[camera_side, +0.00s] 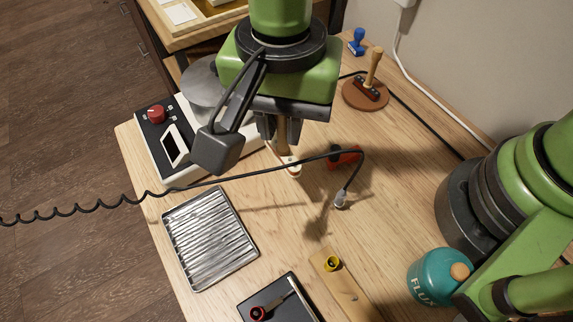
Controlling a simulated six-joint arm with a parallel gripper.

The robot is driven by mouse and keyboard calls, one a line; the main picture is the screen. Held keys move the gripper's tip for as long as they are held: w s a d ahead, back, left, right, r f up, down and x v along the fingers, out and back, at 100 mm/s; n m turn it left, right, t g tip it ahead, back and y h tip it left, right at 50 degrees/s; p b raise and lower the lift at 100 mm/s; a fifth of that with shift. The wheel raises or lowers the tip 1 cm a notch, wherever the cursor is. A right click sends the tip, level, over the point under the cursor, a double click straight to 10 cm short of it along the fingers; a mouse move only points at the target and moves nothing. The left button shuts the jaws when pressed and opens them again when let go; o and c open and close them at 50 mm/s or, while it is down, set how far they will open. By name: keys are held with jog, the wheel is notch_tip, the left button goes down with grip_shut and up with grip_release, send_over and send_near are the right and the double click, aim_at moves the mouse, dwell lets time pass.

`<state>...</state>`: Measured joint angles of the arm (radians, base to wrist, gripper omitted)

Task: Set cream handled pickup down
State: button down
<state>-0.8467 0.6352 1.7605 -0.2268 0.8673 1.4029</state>
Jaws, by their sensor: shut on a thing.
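My gripper (281,132) is near the top middle of the side view, pointing down over the wooden table. The handle looks close to upright. I cannot tell whether the cream end touches the table or hangs just above it.
A red object (345,157) and a black cable lie right of the gripper. A white device (157,140) with a red knob stands left.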

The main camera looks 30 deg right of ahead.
jog(key=shift+s+d+f, duration=0.1)
jog(key=shift+d+f, duration=0.55)
jog(key=shift+f, duration=1)
jog(key=shift+w+d+f, duration=0.1)
jog(key=shift+d+f, duration=0.55)
jog(key=shift+f, duration=0.95)
jog(key=shift+s+d+f, duration=0.1)
jog(key=shift+d+f, duration=0.55)
jog(key=shift+f, duration=1)
jog(key=shift+f, duration=0.15)
jog(key=c, duration=1.1)
grip_release()
jog(key=shift+o, duration=0.2)
